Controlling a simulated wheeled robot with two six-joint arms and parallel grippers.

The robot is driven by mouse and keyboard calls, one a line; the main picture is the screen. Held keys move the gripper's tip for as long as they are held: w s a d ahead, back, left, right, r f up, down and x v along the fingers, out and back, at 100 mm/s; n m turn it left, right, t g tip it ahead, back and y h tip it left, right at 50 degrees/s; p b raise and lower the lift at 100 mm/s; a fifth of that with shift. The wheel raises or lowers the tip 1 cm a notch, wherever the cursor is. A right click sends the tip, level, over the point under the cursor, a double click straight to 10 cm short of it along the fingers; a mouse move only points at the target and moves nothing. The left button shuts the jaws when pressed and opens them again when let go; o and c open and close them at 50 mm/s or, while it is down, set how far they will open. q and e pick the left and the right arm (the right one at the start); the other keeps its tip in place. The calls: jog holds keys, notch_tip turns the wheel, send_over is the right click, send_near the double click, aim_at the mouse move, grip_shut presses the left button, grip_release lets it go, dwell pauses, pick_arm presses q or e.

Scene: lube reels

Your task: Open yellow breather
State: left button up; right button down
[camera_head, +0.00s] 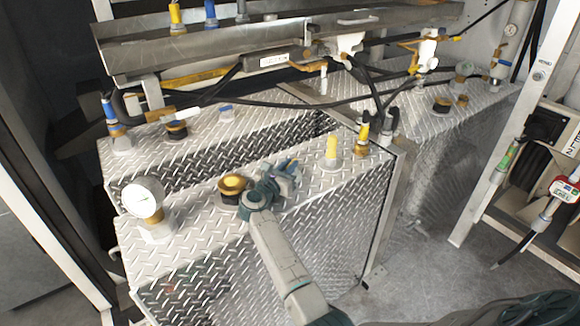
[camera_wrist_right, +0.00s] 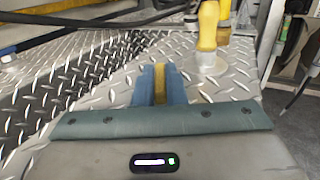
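A yellow cylinder-topped breather (camera_head: 331,150) stands upright on a pale base on the near diamond-plate tank. It also shows at the top of the right wrist view (camera_wrist_right: 207,28), right of the fingers and apart from them. My right gripper (camera_head: 287,168) is above the tank top, left of this breather. In the right wrist view its blue fingers (camera_wrist_right: 158,84) are close together with a yellow strip between them. I cannot tell whether that strip is something held or part of the fingers. A second, slimmer yellow-topped fitting (camera_head: 364,132) stands farther right. My left gripper is not in view.
A gold cap (camera_head: 232,184) sits just left of my right gripper. A round gauge (camera_head: 143,198) stands at the tank's left end. Black hoses (camera_head: 290,104) and a metal shelf (camera_head: 150,48) lie behind. Open floor (camera_head: 440,275) is at the right.

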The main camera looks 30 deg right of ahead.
jog(key=shift+s+n+t+y, duration=0.1)
jog(key=shift+n+t+y, duration=0.2)
jog(key=shift+t, duration=0.1)
jog(key=shift+s+d+r+n+t+y+p, duration=0.1)
jog(key=shift+n+t+y+p, duration=0.4)
jog(key=shift+t+y+p, duration=0.1)
jog(key=shift+s+d+r+n+t+y+p, duration=0.1)
jog(key=shift+n+t+y+p, duration=0.4)
jog(key=shift+t, duration=0.1)
jog(key=n+t+y+p, duration=0.1)
jog(key=y+p, duration=0.1)
jog(key=n+t+y+p, duration=0.1)
jog(key=n+y+p, duration=0.1)
jog(key=n+t+y+p, duration=0.2)
jog(key=y, duration=0.1)
jog(key=shift+s+d, duration=0.1)
jog(key=shift+d, duration=0.25)
jog(key=shift+n+y+p, duration=0.6)
jog(key=shift+y, duration=0.1)
jog(key=y, duration=0.1)
jog(key=n+y, duration=0.1)
jog(key=n+y+p, duration=0.1)
jog(key=shift+d+f+t, duration=0.2)
jog(key=shift+f+t, duration=0.05)
jog(key=shift+t, duration=0.15)
jog(key=shift+d+n+y, duration=0.1)
jog(key=shift+n+y, duration=0.8)
jog(key=shift+y, duration=0.9)
